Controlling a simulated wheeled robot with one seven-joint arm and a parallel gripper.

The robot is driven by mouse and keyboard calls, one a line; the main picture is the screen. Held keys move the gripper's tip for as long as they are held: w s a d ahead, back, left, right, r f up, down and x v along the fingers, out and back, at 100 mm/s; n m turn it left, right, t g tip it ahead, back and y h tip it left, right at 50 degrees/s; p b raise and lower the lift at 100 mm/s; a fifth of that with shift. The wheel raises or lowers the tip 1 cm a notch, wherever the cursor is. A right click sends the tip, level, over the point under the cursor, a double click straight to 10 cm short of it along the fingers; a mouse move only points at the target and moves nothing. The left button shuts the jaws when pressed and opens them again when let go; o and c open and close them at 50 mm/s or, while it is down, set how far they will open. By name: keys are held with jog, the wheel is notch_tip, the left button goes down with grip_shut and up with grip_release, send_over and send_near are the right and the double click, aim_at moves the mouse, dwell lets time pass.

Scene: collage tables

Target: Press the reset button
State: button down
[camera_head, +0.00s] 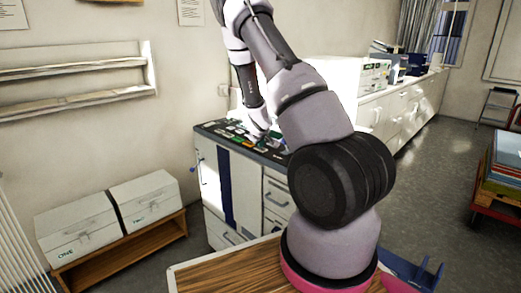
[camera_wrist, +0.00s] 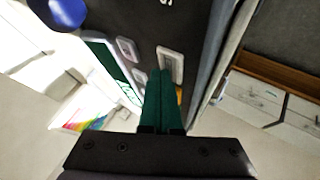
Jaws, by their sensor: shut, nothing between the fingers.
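My gripper (camera_wrist: 160,74) is shut and empty, with its two green fingers side by side. In the wrist view its tips are at a pale rectangular button-like plate (camera_wrist: 171,60) on a dark surface. I cannot tell whether the tips touch it, and no label shows that it is the reset button. A small orange patch (camera_wrist: 179,88) shows beside the fingers. In the head view my arm reaches down to the dark top (camera_head: 208,127) of a white cabinet, which bears several small coloured items; the fingertips are hidden there.
Two smaller pale plates (camera_wrist: 127,49) and a green panel with a white frame (camera_wrist: 98,38) lie left of the fingers. A blue round thing (camera_wrist: 66,10) is at upper left. White boxes (camera_head: 77,226) sit on a low wooden bench. A long white counter (camera_head: 405,110) stands behind right.

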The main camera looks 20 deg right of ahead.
aim_at(261, 150)
dwell(0.4)
jog(key=shift+r, duration=0.7)
jog(key=shift+r, duration=0.1)
jog(key=shift+r, duration=2.4)
